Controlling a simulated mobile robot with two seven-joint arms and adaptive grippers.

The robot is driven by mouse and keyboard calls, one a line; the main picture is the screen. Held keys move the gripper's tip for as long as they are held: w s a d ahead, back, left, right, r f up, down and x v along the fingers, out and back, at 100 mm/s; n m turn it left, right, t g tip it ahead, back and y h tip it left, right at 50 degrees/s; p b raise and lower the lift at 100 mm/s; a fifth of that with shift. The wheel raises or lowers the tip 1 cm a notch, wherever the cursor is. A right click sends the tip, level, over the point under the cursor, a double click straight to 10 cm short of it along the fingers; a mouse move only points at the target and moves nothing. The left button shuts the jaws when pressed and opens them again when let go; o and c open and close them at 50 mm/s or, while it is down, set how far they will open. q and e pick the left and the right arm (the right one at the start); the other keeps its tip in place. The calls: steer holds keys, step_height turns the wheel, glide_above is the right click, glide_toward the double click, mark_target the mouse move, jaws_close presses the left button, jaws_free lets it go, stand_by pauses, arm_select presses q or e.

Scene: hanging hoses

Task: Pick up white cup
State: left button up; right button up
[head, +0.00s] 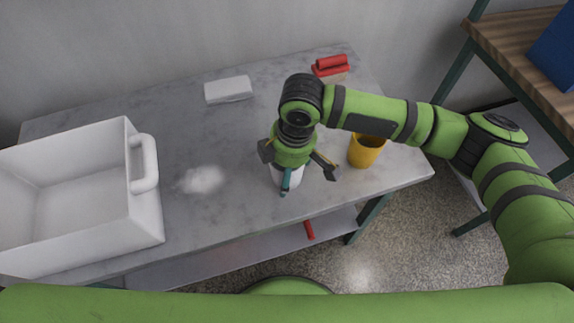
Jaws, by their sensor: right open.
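A white cup (296,179) stands on the grey marbled table, near its front edge. My right gripper (296,162) is directly over the cup, pointing down, with its fingers spread open to the left and right of it. The gripper hides the top and most of the cup. A narrow teal piece shows in front of the cup; I cannot tell what it belongs to. I cannot tell whether the fingers touch the cup. My left gripper is not in view.
A yellow cup (364,152) stands close to the right of the gripper. A large white bin (146,215) fills the table's left end. A white block (228,90) and a red-handled tool (331,66) lie at the back. A whitish patch (203,180) is left of the gripper.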

steer(key=c, duration=1.3)
